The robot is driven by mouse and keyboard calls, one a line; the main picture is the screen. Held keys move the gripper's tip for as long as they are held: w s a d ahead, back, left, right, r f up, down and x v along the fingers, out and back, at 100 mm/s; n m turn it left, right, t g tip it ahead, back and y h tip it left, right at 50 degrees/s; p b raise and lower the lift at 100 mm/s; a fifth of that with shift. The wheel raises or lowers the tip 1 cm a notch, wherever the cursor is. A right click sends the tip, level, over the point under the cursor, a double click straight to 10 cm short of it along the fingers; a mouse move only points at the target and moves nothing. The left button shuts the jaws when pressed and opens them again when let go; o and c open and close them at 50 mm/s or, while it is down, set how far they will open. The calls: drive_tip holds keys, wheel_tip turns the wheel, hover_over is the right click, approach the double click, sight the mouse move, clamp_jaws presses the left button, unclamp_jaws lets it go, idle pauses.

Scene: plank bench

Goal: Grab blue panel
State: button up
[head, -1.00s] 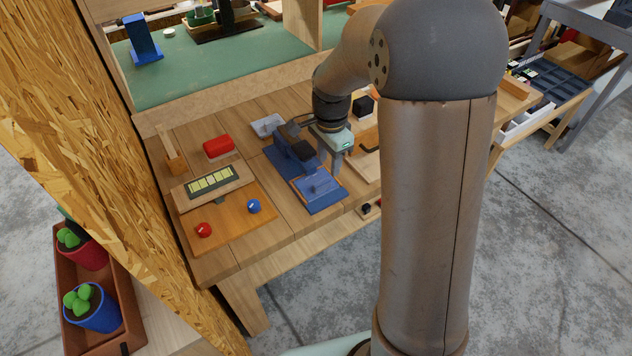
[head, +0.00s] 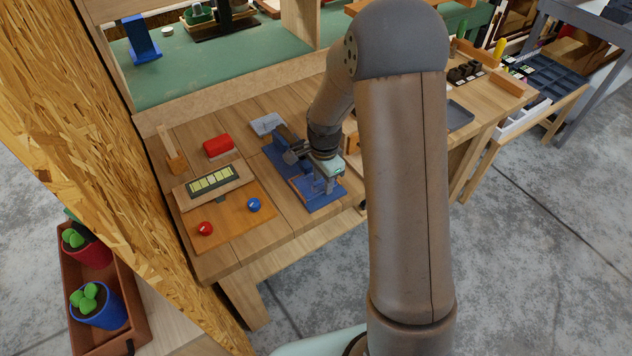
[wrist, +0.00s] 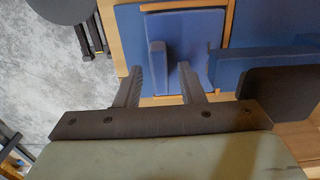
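The blue panel (wrist: 195,35) lies flat within a thin orange-brown edging, with a raised blue bar-shaped handle (wrist: 158,68) on it. In the head view the blue fixture (head: 325,207) holding it stands near the bench's front edge, and my arm partly covers it. My gripper (wrist: 160,70) is open, pointing down over the panel. In the wrist view its two fingers stand on either side of the handle, with gaps visible on both sides. I cannot tell how far down the fingers reach. In the head view my gripper (head: 326,185) is just over the panel.
A blue bar (wrist: 265,60) and a dark block (wrist: 285,92) lie close to my gripper's right in the wrist view. A red block (head: 219,146) and an orange board (head: 232,225) with red and blue knobs stand to the left. Bare planks separate them.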

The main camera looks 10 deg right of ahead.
clamp_jaws()
drive_tip(key=shift+r+b, duration=0.1)
drive_tip(key=shift+b, duration=0.25)
